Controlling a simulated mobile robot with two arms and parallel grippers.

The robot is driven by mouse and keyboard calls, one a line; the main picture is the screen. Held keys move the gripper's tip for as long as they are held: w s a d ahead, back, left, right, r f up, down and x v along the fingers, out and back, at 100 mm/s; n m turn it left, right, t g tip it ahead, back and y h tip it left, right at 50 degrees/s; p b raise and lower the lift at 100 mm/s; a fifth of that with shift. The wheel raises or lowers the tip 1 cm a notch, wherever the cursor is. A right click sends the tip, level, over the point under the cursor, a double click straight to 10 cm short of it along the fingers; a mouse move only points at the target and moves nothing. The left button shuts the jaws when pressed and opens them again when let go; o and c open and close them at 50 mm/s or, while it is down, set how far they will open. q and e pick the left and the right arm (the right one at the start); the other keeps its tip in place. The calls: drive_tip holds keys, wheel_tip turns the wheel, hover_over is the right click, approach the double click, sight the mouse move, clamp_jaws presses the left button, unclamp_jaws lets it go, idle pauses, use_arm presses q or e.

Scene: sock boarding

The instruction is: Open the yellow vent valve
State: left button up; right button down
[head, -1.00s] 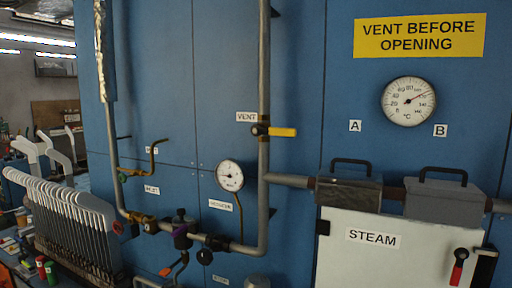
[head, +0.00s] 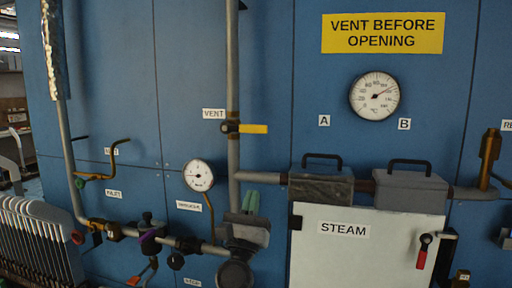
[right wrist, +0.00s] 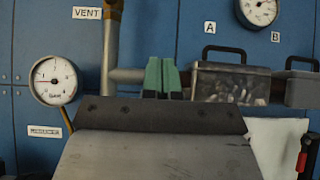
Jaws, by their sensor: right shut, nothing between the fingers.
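The yellow vent valve handle (head: 254,129) points straight out to the right from its valve on the upright grey pipe, just right of the VENT label (head: 214,114). It lies across the pipe. My right gripper (head: 250,202) is shut and empty, its green fingertips pointing up, below the yellow handle and apart from it. In the right wrist view the closed green fingers (right wrist: 162,78) stand in front of the horizontal pipe. The VENT label (right wrist: 87,13) shows there at the top, but the yellow handle does not. My left gripper is in no view.
A small gauge (head: 198,175) is left of my right gripper. Two boxes with black handles, a grey one (head: 411,188) and a dark one (head: 321,188), sit above the white STEAM door (head: 340,255). A radiator (head: 38,240) stands at the lower left.

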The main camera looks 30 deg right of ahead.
sight(244, 128)
drive_tip(key=s+a+r+p+x, duration=0.1)
drive_tip(key=r+p+x, duration=0.1)
drive_tip(key=p+x, duration=0.5)
drive_tip(key=x, duration=0.5)
drive_tip(key=shift+r, duration=0.25)
drive_tip(key=shift+w, duration=0.15)
drive_tip(key=shift+a, duration=0.1)
